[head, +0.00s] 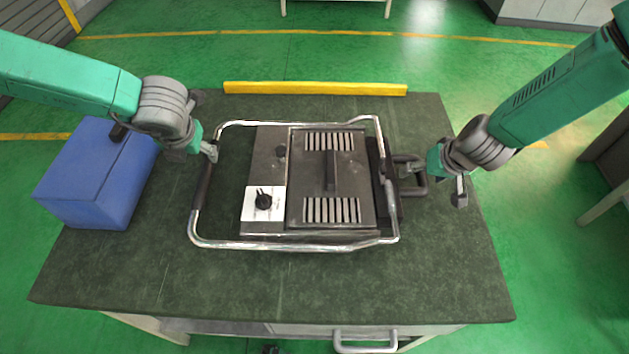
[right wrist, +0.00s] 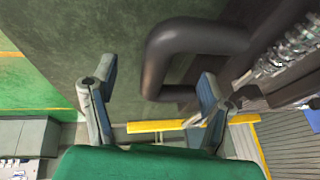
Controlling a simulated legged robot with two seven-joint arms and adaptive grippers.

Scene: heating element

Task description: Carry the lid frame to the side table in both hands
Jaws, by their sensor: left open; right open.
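The lid frame (head: 290,245), a loop of shiny metal tube, lies around the dark heating unit (head: 333,160) on the green-topped bench. It has a dark grip (head: 201,187) on its left side. My left gripper (head: 208,152) is open at the upper end of that grip; contact cannot be told. My right gripper (head: 436,182) is open beside a dark looped handle (head: 421,186) at the unit's right side. In the right wrist view, this handle (right wrist: 160,55) reaches partly between the spread fingers of the right gripper (right wrist: 155,98). Which table is the side table is unclear.
A blue box (head: 95,185) stands on the bench's left end. A yellow bar (head: 315,88) lies along its back edge. The bench's front strip (head: 270,285) is clear. Part of a table (head: 606,203) shows at the right edge, across open green floor (head: 560,240).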

